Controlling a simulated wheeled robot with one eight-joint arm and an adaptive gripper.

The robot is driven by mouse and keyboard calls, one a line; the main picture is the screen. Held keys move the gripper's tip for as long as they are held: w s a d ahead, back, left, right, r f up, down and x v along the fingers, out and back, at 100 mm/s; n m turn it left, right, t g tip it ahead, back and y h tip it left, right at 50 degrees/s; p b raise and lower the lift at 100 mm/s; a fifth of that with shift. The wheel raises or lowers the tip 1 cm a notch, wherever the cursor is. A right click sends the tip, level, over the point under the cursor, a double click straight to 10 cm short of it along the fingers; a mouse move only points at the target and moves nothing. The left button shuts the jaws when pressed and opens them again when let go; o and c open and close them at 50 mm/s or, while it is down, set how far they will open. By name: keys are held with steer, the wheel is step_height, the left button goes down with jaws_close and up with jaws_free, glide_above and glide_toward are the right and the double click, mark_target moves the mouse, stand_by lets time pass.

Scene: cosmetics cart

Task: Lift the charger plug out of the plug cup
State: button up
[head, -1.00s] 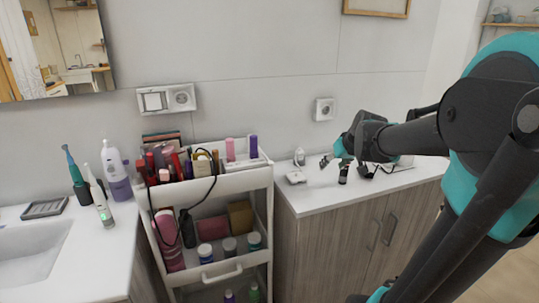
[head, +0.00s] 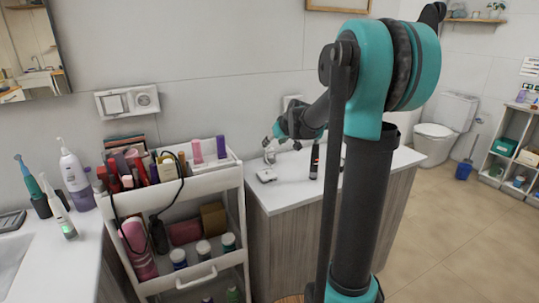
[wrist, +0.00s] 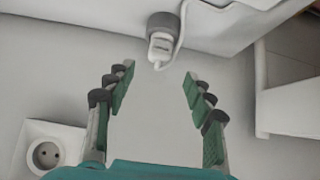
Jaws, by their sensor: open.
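The charger plug (wrist: 160,44) is white and shows at the top middle of the wrist view, with a pale cord beside it. In the head view my gripper (head: 275,137) is above the back of the right counter, close to the small pale plug and cup, which are hard to tell apart there.
A small white block (head: 265,175) lies on the counter (head: 290,195) in front of the cup. A dark bottle (head: 314,162) stands to the right. The crowded cosmetics cart (head: 190,200) is at left. A wall socket (wrist: 45,155) shows in the wrist view.

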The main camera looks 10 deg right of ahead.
mark_target(270, 148)
steer(key=shift+s+f+x, duration=0.1)
steer(key=shift+f+x, duration=0.05)
steer(key=shift+x, duration=1.5)
steer(key=shift+s+f+x, duration=0.1)
steer(key=shift+x, duration=1.6)
steer(key=shift+d, duration=0.2)
jaws_close()
steer(key=shift+r, duration=0.15)
